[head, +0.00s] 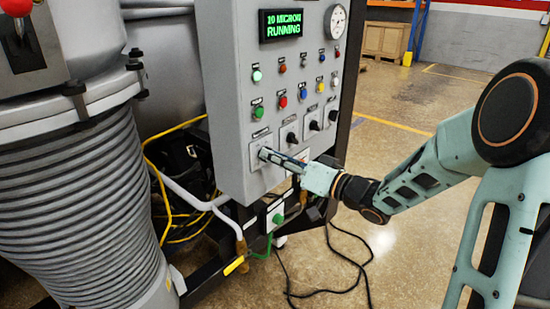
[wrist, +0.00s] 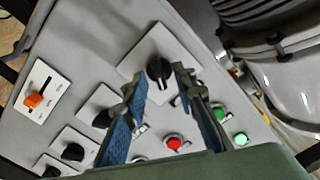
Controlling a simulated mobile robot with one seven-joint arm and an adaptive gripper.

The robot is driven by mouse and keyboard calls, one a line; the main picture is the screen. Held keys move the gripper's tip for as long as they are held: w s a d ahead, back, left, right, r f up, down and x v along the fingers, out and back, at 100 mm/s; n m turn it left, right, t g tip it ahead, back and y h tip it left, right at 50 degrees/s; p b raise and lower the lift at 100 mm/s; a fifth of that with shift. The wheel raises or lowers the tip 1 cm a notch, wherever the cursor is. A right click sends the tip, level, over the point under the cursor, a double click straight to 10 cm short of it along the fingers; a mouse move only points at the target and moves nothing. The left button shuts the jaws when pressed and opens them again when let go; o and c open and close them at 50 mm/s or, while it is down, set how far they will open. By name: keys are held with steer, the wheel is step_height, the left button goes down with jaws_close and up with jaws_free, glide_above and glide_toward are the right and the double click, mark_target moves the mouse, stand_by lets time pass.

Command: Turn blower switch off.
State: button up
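A grey control panel (head: 228,95) carries a row of black rotary switches on white plates along its lower part. My gripper (head: 265,153) is at the leftmost switch in the head view and hides most of it. In the wrist view that switch's black knob (wrist: 159,70) lies just ahead of and between the two fingertips of my gripper (wrist: 160,76). The fingers are partly open, with the right tip very close to the knob. I cannot tell whether they touch it. The labels are too small to read, so I cannot tell which switch is the blower's.
Other rotary knobs (head: 291,137) are close by on the right. Coloured buttons (head: 259,112) sit above the row, and a display (head: 281,25) reads "RUNNING". An orange slider (wrist: 34,99) shows in the wrist view. A ribbed cylinder (head: 85,200) stands left; cables (head: 350,262) lie on the floor.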

jaws_close()
steer(key=shift+a+n, duration=0.1)
steer(key=shift+n, duration=0.3)
steer(key=n+b, duration=0.8)
steer(key=n, duration=0.3)
steer(key=shift+s+f, duration=0.1)
stand_by(0.3)
steer(key=shift+b, duration=0.35)
jaws_free()
